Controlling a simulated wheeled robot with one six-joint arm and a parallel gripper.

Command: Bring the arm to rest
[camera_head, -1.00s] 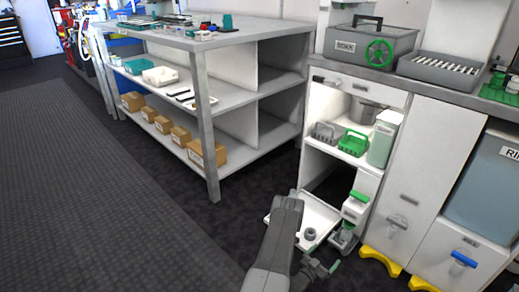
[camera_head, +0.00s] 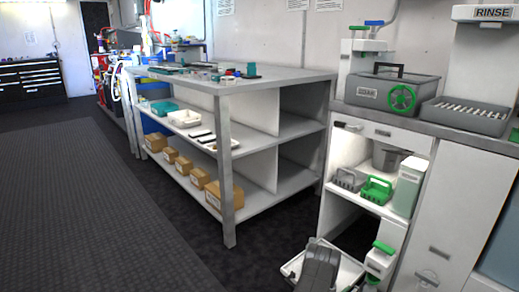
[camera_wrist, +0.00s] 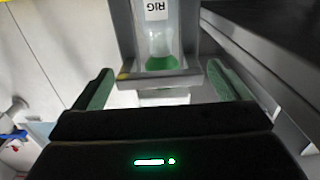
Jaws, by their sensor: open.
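My arm shows at the bottom of the head view as a dark grey link in front of a white pull-out tray (camera_head: 350,270). My gripper (camera_wrist: 160,88) is in the wrist view, its two green-padded fingers spread wide at left and right. Beyond the fingers is a grey holder with a clear, green-bottomed vessel (camera_wrist: 162,45) labelled "RIG". I see nothing held between the fingers. The fingertips are not clearly visible in the head view.
A cabinet at right holds a grey basket (camera_head: 350,180), a green basket (camera_head: 377,190) and a pale container (camera_head: 408,186). A shelved workbench (camera_head: 228,165) stands left. The dark floor at left is clear.

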